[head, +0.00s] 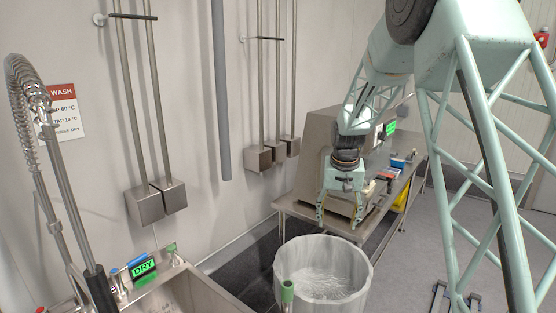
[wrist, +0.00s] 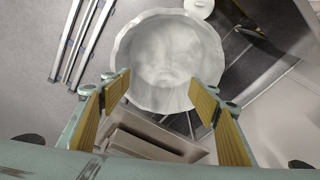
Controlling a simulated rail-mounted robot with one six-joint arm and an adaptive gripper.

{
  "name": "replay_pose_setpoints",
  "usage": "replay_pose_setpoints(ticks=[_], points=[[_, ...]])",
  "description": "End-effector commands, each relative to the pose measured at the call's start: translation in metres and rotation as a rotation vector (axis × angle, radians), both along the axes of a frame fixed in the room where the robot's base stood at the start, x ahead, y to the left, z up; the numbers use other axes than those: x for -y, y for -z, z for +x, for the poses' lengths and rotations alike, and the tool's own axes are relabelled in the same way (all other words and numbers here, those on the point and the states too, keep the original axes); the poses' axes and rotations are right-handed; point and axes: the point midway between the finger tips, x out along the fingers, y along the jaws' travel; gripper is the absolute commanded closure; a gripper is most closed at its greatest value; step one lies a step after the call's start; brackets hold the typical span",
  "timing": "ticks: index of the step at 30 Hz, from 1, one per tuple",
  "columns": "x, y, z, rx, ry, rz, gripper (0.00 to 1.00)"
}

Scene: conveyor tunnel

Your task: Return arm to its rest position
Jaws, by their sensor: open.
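My gripper (head: 340,214) hangs from my pale green arm in the head view, pointing down in front of the grey machine. It is above and behind the lined bin. In the wrist view my gripper (wrist: 160,105) shows its two yellow-padded fingers spread wide, with nothing held between them. The round bin (wrist: 207,42) with a whitish translucent liner lies past the fingertips there. A metal box-like edge (wrist: 150,140) sits between the fingers, lower in that view.
The lined bin (head: 362,282) stands at the front centre. A steel table (head: 290,203) carries a grey metal machine (head: 312,165) and small coloured items. A sink (head: 185,292) with a spring hose tap (head: 50,165) and a green DRY sign (head: 144,268) is at left.

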Motion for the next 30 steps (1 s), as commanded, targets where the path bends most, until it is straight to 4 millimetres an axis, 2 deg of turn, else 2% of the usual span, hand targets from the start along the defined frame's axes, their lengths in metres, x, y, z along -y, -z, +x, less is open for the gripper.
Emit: replay_pose_setpoints(ticks=[1,12,30], points=[[0.0,-0.011,-0.007,0.005,-0.002,0.0,0.44],[0.001,-0.072,-0.06,0.022,-0.022,-0.002,0.44],[0.003,-0.153,-0.158,0.049,-0.052,-0.004,0.44]])
